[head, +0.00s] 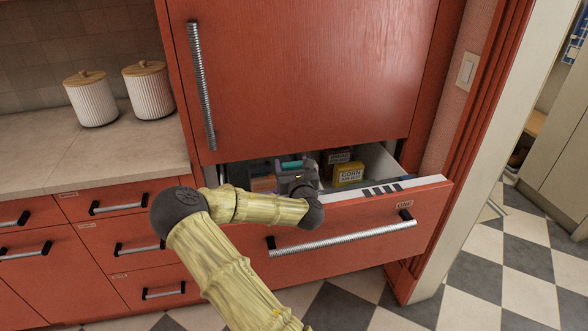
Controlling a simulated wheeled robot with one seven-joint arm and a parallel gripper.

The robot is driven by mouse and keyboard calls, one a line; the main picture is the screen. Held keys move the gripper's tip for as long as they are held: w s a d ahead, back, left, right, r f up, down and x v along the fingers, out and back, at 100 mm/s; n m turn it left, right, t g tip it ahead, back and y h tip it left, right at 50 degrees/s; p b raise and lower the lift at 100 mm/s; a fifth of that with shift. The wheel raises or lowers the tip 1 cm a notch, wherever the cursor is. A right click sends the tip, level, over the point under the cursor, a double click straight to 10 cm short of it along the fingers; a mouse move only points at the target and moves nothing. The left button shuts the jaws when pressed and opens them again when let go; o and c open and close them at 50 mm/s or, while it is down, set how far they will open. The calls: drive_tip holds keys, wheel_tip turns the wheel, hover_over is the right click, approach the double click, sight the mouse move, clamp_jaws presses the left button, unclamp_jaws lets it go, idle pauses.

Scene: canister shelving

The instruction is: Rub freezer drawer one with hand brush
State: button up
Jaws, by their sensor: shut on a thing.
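Freezer drawer one (428,212) is the red drawer under the large red door, pulled open, with a label that reads "ONE" and a long metal handle. My gripper (293,176) is over the open drawer's left part, just inside its front panel, and points away from the camera. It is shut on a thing. A teal piece at its tip looks like part of the hand brush (291,164); the rest is hidden by my wrist and arm. I cannot tell whether the brush touches the drawer.
In the drawer are a yellow "CORN" box (349,175), a dark box (337,157) behind it and an orange-brown box (262,183) at left. The red freezer door (300,70) above is shut. Two white canisters (148,92) stand on the counter (100,150) at left.

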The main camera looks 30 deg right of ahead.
idle(0.3)
drive_tip(key=shift+s+d+r, duration=0.1)
drive_tip(key=shift+s+d, duration=0.05)
drive_tip(key=shift+d, duration=0.3)
drive_tip(key=shift+s+d+r, duration=0.1)
drive_tip(key=shift+d, duration=0.35)
drive_tip(key=shift+f, duration=0.1)
drive_tip(key=shift+v, duration=1.8)
drive_tip(key=shift+d, duration=0.1)
drive_tip(key=shift+r, duration=0.25)
